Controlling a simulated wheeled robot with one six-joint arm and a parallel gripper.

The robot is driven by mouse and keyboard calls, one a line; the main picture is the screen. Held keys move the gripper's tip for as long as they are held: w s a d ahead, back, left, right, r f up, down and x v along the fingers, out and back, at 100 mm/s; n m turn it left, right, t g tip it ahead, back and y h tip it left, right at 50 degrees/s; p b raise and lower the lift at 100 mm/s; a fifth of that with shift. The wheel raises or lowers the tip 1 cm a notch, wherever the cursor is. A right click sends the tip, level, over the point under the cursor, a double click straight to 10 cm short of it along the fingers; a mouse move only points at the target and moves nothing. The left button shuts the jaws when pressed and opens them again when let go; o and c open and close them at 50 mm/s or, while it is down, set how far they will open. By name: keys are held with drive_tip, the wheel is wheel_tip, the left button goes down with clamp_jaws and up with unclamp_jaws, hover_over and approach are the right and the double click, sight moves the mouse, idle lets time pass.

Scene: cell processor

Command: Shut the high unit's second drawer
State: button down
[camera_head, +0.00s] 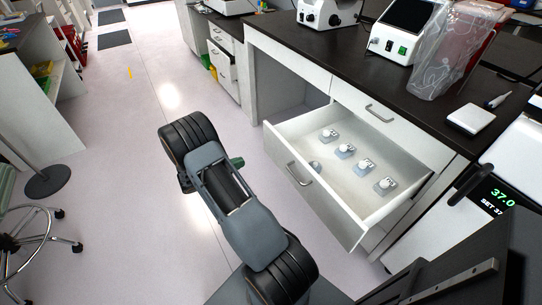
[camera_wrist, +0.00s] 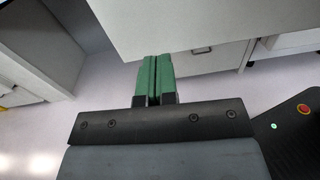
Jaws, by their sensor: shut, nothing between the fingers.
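The open drawer (camera_head: 322,196) is white and pulled well out of the bench unit, below a closed upper drawer (camera_head: 378,122) with its own bar handle. Its front carries a metal handle (camera_head: 298,174). Several small white-topped pieces (camera_head: 345,150) sit inside on its floor. My gripper (camera_head: 238,162) is mostly hidden behind my arm in the head view, left of the drawer front and apart from it. In the wrist view its green fingers (camera_wrist: 154,66) are pressed together and empty. A white panel (camera_wrist: 190,18) lies just beyond the fingertips; I cannot tell whether they touch.
The dark benchtop (camera_head: 305,46) holds a microscope (camera_head: 325,12), a white device (camera_head: 402,30) and a bagged red container (camera_head: 458,50). A unit with a 37.0 display (camera_head: 493,200) stands at the right. A stool (camera_head: 30,235) is at the left. The floor aisle (camera_head: 120,120) is clear.

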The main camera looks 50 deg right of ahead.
drive_tip(key=f, duration=0.1)
approach(276, 148)
drive_tip(key=shift+n+h, duration=0.4)
drive_tip(key=x, duration=0.7)
drive_tip(key=shift+s+d+f, duration=0.15)
drive_tip(key=shift+s+f, duration=0.15)
drive_tip(key=shift+d, duration=0.1)
